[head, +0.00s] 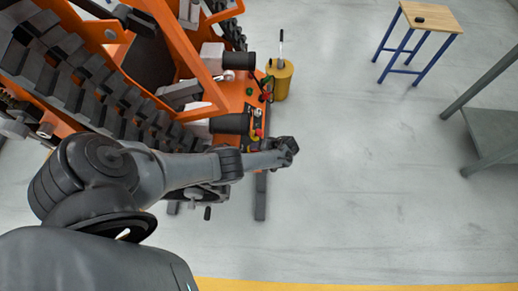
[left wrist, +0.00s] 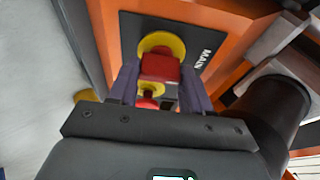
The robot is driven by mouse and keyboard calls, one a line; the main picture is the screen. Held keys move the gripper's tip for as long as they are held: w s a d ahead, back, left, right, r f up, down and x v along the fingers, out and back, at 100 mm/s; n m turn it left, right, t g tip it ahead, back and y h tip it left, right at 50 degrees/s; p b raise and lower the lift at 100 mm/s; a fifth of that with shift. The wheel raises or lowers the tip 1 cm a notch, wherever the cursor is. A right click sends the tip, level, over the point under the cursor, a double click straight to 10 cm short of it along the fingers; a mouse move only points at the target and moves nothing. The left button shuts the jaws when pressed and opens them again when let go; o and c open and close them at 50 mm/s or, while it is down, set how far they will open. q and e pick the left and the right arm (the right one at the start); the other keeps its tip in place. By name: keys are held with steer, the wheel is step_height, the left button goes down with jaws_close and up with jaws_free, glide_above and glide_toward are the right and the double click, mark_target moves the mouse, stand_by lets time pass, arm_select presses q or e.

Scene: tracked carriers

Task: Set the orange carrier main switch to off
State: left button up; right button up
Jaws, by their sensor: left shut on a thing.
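The orange carrier (head: 235,93) stands at the upper left of the head view. Its main switch (left wrist: 160,67) shows in the left wrist view as a red handle on a yellow disc. It sits on a dark plate marked MAIN (left wrist: 206,58). My left gripper (left wrist: 160,84) has one finger on each side of the red handle and is shut on it. A smaller yellow and red part (left wrist: 150,92) shows just below the handle, partly hidden by the gripper body. I cannot read the switch's set position. My right gripper is not in view.
A dark cylinder (left wrist: 275,110) lies close to the right of the gripper. A yellow drum (head: 280,80) stands beside the carrier. A wooden stool with blue legs (head: 432,16) and a grey metal table (head: 492,128) stand to the right. The floor between is clear.

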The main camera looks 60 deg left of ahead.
arm_select(q)
steer(key=o, duration=1.1)
steer(key=shift+c, duration=0.2)
steer(key=shift+w+d+r+p, duration=0.2)
steer(key=shift+d+r+p, duration=0.1)
steer(key=shift+r, duration=0.15)
steer(key=p+v, duration=0.3)
steer(key=v, duration=0.6)
steer(key=shift+w+d+r+p, duration=0.2)
steer(key=shift+r+p, duration=0.05)
steer(key=shift+p, duration=0.15)
